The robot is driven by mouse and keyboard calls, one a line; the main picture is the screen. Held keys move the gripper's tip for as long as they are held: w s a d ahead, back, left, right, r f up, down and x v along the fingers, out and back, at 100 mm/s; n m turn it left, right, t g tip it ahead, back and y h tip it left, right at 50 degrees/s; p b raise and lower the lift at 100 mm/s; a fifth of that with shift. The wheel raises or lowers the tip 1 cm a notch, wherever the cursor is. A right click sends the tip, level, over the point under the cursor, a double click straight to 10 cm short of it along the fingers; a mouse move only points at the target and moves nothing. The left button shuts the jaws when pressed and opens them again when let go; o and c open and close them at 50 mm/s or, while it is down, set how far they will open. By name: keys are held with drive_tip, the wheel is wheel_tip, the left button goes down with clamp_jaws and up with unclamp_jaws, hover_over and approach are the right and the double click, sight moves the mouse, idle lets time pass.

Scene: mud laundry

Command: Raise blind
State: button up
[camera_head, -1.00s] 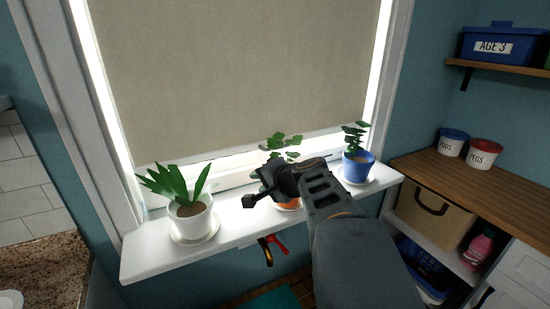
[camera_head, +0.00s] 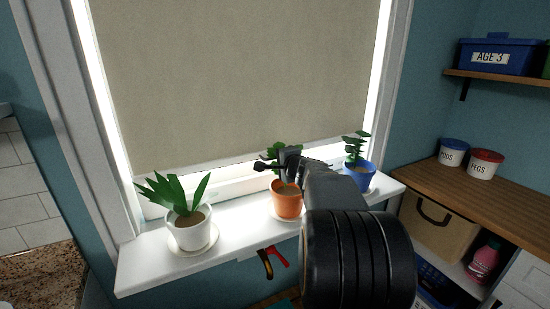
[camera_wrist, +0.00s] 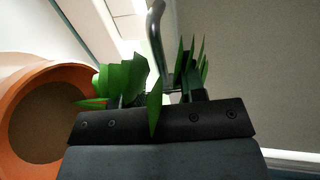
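The beige roller blind (camera_head: 235,75) hangs flat over most of the window, its lower edge just above the sill. It also fills the right of the wrist view (camera_wrist: 260,75). My gripper (camera_head: 275,160) is near the blind's lower edge, over the orange pot (camera_head: 287,204). In the wrist view my gripper (camera_wrist: 157,97) has its two dark fingers apart, with green leaves (camera_wrist: 125,77) around them. A thin grey curved bar (camera_wrist: 155,30) shows beyond and between the fingers; whether it touches them or belongs to the blind, I cannot tell.
The white sill (camera_head: 150,262) also bears a white potted plant (camera_head: 190,230) at left and a blue pot (camera_head: 361,175) at right. Red and black-yellow tools (camera_head: 271,260) hang under it. A wooden counter (camera_head: 480,200) with tubs stands at right.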

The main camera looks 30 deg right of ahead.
drive_tip(key=shift+x, duration=1.4)
drive_tip(key=shift+c, duration=0.2)
clamp_jaws()
